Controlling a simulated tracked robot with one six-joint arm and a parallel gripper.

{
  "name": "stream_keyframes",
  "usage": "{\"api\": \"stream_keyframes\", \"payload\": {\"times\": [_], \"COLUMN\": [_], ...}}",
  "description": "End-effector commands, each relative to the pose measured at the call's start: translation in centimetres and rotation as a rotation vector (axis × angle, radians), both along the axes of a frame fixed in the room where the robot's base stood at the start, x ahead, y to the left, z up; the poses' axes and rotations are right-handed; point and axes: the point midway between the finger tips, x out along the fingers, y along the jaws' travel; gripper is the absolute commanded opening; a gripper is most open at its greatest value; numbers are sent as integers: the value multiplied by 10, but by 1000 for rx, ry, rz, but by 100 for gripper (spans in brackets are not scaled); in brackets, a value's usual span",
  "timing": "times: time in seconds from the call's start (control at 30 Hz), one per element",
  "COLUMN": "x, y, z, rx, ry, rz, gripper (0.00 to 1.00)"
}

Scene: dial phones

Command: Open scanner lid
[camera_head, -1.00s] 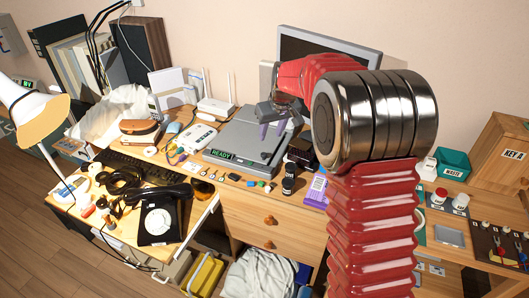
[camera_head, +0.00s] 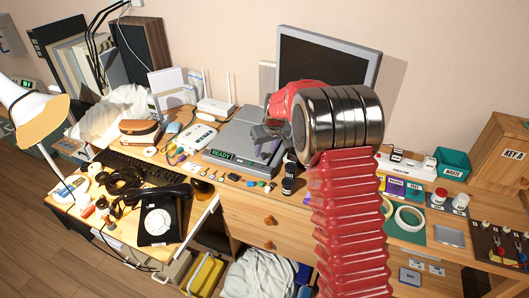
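The scanner (camera_head: 232,138) is a flat grey box on the desk, with a green-lit READY display at its front left. Its lid appears to lie flat and closed. My gripper (camera_head: 265,150) is over the right part of the scanner, pointing down, with purple-grey fingers that look apart and nothing visible between them. The fingertips are near the lid's surface; I cannot tell whether they touch it. My red arm and its metal joint hide the scanner's right side and the desk behind it.
A monitor (camera_head: 325,65) stands behind my arm. A white router (camera_head: 213,105) is behind the scanner. Small coloured items and dark jars (camera_head: 289,178) line the desk's front edge. A black dial phone (camera_head: 160,215) sits on the left, and a teal WASTE bin (camera_head: 452,163) on the right.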

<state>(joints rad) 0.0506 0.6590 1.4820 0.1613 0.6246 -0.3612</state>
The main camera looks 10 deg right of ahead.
Motion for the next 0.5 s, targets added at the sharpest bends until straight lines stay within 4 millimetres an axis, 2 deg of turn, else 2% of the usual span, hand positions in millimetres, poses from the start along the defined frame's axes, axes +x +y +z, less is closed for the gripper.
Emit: {"api": "stream_keyframes", "payload": {"times": [0.2,0.5], "x": [6,7], "y": [2,2], "z": [-16,-18], "rx": [1,0], "ry": [2,0], "rz": [0,0], "gripper": [39,39]}}
